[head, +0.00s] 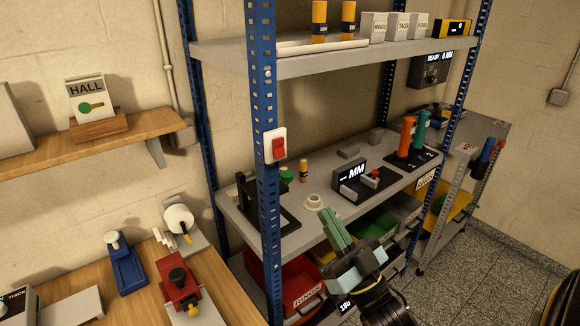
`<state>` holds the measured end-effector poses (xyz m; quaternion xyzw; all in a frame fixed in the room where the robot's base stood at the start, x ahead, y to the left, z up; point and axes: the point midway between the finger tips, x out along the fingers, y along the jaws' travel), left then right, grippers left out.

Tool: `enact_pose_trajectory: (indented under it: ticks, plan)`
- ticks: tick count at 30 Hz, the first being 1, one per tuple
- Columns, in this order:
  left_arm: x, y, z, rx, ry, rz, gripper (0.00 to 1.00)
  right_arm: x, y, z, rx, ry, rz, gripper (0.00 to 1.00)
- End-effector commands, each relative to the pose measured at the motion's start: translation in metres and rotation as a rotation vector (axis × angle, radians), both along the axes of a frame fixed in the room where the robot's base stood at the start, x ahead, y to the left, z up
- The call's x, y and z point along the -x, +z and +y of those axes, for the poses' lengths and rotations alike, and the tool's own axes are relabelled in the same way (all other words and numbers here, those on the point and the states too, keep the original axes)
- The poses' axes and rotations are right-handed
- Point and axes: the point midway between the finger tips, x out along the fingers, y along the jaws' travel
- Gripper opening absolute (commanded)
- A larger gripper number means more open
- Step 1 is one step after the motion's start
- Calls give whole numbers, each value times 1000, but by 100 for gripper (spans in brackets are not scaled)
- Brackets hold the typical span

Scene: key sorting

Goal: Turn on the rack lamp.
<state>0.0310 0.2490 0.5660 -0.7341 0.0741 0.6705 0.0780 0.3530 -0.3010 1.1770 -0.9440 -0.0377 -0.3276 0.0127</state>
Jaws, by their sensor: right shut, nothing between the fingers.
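A white switch box with a red rocker (278,147) is fixed to the front blue post (268,90) of the rack. I cannot tell which way the rocker is set. No lit lamp can be made out on the rack. My right gripper (328,214) has green fingers, pressed together and empty. It is in front of the rack's middle shelf, below and to the right of the switch, clearly apart from it. My left gripper is not in view.
The middle shelf (325,180) holds a black stand (262,205), a device reading MM (352,176), and orange and teal handles (407,136). Bins, including a red one (300,284), sit below. A wooden bench (130,300) with tools is at left. Open floor lies at right.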

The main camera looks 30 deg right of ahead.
Motion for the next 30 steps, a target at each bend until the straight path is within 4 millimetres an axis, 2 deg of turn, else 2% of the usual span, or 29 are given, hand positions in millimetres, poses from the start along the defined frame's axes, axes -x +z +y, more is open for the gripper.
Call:
enact_pose_trajectory:
  ticks: [8, 13, 26, 30]
  plan:
    - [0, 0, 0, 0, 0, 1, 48, -1, 0, 0, 0, -1, 3, 0]
    - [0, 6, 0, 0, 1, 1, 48, -12, 9, 1, -1, -1, 1, 0]
    - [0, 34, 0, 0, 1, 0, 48, -82, 66, 6, 0, -1, 0, 0]
    - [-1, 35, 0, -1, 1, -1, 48, -103, 59, 8, -2, -1, 4, 0]
